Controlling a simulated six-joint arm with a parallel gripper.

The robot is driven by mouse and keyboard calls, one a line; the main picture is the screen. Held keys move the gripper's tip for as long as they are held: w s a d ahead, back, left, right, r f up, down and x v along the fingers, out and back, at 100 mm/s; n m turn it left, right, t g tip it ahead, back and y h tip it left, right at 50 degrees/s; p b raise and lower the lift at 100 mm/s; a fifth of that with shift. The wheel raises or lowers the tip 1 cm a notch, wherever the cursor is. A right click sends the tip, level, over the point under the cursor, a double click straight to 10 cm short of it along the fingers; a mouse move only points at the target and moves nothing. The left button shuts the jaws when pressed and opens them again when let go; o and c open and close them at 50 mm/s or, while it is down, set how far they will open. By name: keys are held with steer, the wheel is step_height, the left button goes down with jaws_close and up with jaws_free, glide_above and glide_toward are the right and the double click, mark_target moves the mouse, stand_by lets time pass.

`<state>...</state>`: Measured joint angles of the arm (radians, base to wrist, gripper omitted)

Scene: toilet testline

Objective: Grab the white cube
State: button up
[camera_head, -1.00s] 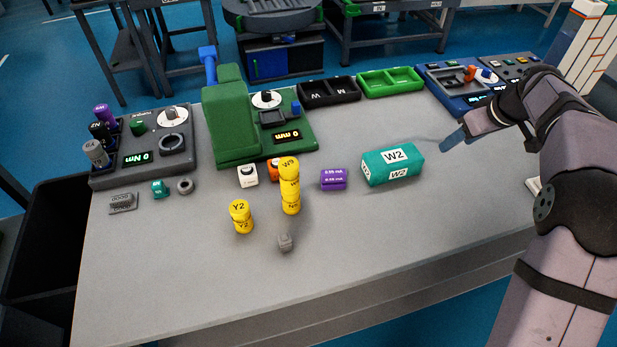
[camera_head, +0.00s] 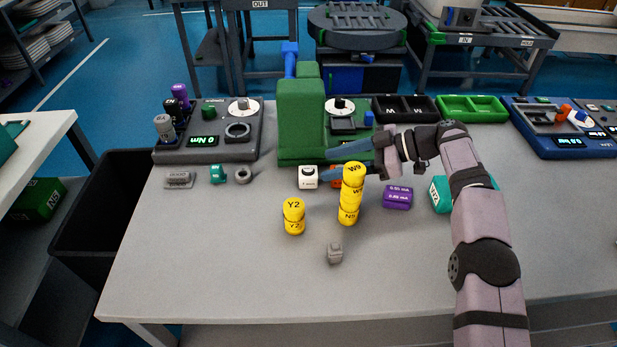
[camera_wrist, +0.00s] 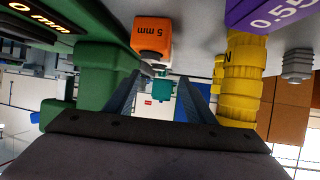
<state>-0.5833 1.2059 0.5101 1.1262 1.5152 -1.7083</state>
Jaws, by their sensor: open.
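The white cube (camera_head: 308,177) with a dark marking sits on the table in front of the green machine, left of the orange cube (camera_head: 336,176).
A yellow stack of cylinders (camera_head: 350,195) stands close below my wrist, with a purple block (camera_head: 398,197) to its right. The green machine (camera_head: 300,115) rises just behind. A shorter yellow stack (camera_head: 293,216) and a small grey part (camera_head: 335,253) stand nearer the front. The front table area is clear.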

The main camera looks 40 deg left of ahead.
mark_target(308, 170)
steer(key=shift+p+x, duration=0.55)
steer(key=shift+x, duration=2.65)
steer(key=shift+p+x, duration=0.45)
steer(key=shift+x, duration=2.1)
steer(key=shift+w+f, duration=0.1)
steer(key=shift+w, duration=0.05)
steer(key=c, duration=1)
